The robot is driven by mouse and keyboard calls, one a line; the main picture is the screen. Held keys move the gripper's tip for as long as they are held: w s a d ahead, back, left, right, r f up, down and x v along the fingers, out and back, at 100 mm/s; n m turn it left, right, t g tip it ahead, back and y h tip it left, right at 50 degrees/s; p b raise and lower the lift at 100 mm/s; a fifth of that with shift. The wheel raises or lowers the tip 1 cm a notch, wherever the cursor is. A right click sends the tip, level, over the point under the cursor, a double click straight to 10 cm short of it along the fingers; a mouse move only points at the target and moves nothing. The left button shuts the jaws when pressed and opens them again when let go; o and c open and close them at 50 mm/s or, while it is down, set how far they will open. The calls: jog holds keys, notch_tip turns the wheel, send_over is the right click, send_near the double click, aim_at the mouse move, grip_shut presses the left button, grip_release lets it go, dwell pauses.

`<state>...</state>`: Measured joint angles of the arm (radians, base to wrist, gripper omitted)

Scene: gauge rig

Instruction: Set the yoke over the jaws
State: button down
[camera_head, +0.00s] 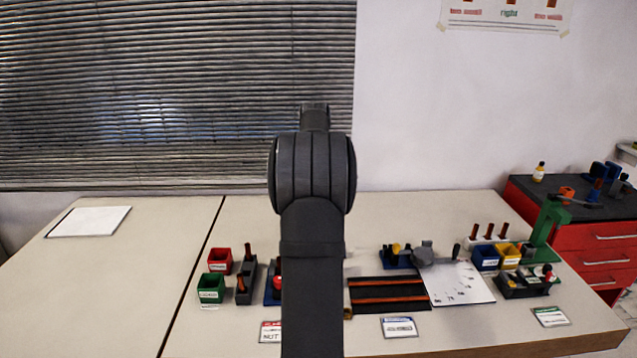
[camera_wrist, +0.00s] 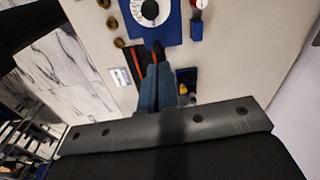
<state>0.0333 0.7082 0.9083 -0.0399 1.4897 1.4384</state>
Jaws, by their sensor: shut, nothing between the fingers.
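My gripper (camera_wrist: 158,58) shows in the wrist view with its two blue-grey fingers together and nothing between them. Its tips are over the table, close to the lower edge of a blue plate (camera_wrist: 171,37) that carries a round white dial (camera_wrist: 135,9) with a dark centre. I cannot tell for sure which part is the yoke or which are the jaws. In the head view a blue fixture (camera_head: 392,263) stands beside a grey round part (camera_head: 424,254). My arm hides the middle of the table and my gripper there.
A black mat with orange strips (camera_head: 389,294) lies right of my arm. A red bin (camera_head: 220,261) and green bin (camera_head: 210,288) stand left; a blue bin (camera_head: 485,259), yellow bin (camera_head: 508,256) and tall green stand (camera_head: 548,222) stand right. The far left table is mostly clear.

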jog(key=s+f+n+y, duration=0.1)
jog(key=f+y, duration=0.1)
jog(key=f, duration=0.1)
jog(key=s+f+n+g+y, duration=0.1)
jog(key=f+n+y, duration=0.1)
jog(key=f, duration=0.1)
jog(key=s+f+n+y, duration=0.1)
jog(key=f+y, duration=0.1)
jog(key=f, duration=0.1)
jog(key=shift+s+d+f+g, duration=0.1)
jog(key=shift+d+f+g, duration=0.1)
jog(key=shift+f+g, duration=0.2)
jog(key=s+d+f+n+t+y, duration=0.2)
jog(key=d+f+n+t+y, duration=0.35)
jog(key=d+f+t, duration=0.95)
jog(key=shift+m+g+y, duration=0.4)
jog(key=shift+m+y, duration=0.45)
jog(key=x, duration=0.3)
jog(key=s+a+x, duration=0.1)
jog(key=x, duration=0.3)
jog(key=r+x, duration=0.1)
jog(key=x, duration=0.3)
jog(key=shift+s+a+r, duration=0.1)
jog(key=shift+a, duration=0.8)
